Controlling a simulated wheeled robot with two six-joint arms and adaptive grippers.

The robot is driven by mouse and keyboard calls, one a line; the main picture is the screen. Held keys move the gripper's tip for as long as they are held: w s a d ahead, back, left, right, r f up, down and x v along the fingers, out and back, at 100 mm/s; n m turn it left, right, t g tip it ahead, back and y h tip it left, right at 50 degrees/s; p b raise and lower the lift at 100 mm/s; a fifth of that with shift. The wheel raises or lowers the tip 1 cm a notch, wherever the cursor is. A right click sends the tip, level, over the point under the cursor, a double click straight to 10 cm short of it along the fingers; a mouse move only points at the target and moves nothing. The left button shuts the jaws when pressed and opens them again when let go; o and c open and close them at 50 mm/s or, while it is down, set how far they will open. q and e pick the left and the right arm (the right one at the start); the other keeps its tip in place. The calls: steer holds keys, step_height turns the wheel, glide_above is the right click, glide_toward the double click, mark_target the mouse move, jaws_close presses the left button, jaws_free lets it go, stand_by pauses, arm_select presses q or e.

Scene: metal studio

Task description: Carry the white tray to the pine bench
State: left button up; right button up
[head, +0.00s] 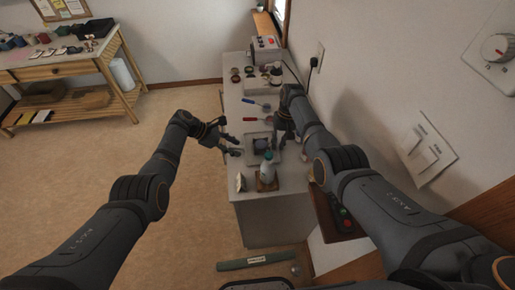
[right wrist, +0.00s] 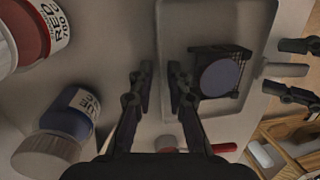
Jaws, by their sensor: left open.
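The white tray (head: 249,155) lies on the light counter. It carries a dark, boxy, grid-sided item with a round grey-blue face (right wrist: 221,77). In the right wrist view the tray (right wrist: 180,25) shows a pale handle (right wrist: 285,70) on its right. My left gripper (head: 233,145) is open beside the tray's left side; in the right wrist view its fingers stand either side of that handle. My right gripper (right wrist: 160,80) is open, with the tray's opposite edge between its fingertips and a gap visible. The pine bench (head: 68,66) stands at the far left.
A pale bottle on a wooden base (head: 267,174) stands just in front of the tray. Blue- and red-handled tools (head: 257,120) and several jars lie behind it. The bench top holds several small items. Open floor (head: 170,120) lies between bench and counter.

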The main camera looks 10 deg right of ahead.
arm_select(q)
steer(key=c, duration=0.5)
arm_select(e)
jaws_close()
arm_select(q)
jaws_close()
